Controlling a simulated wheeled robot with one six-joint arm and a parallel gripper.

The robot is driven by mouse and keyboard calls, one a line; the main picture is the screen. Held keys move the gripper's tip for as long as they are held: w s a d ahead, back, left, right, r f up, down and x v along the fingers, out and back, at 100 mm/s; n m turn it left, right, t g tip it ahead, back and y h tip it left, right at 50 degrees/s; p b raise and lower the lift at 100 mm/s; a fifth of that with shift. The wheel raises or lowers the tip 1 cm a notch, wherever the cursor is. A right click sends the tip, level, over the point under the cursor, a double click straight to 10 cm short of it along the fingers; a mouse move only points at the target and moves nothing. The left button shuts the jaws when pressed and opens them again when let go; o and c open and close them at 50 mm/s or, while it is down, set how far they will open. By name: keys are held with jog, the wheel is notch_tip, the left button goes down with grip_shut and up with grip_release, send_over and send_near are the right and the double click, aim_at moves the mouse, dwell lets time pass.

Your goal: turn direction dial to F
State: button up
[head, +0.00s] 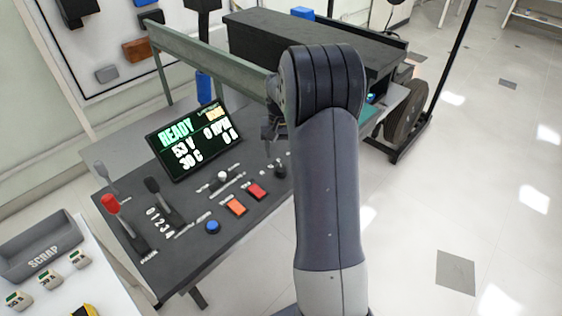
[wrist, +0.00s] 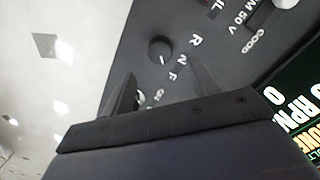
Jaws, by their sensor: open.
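The direction dial (wrist: 159,48) is a round black knob with a small white mark, on the dark panel in the wrist view. The white letters R, N and F run down beside it. The mark sits on the knob's lower side; I cannot tell surely which letter it points to. In the head view the dial (head: 280,170) is at the panel's right part, just below my gripper (head: 272,132). In the wrist view my gripper (wrist: 165,88) is open and empty, its two dark fingers apart. The dial lies beyond the fingertips, not between them.
A screen (head: 190,140) reading READY stands behind the panel (head: 185,255). A green rail (head: 205,60) runs behind.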

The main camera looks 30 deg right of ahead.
aim_at(281, 168)
notch_tip(281, 168, up, 4)
jog(key=shift+r, duration=0.1)
dwell(0.4)
notch_tip(281, 168, down, 11)
jog(key=shift+p, duration=0.35)
dwell(0.4)
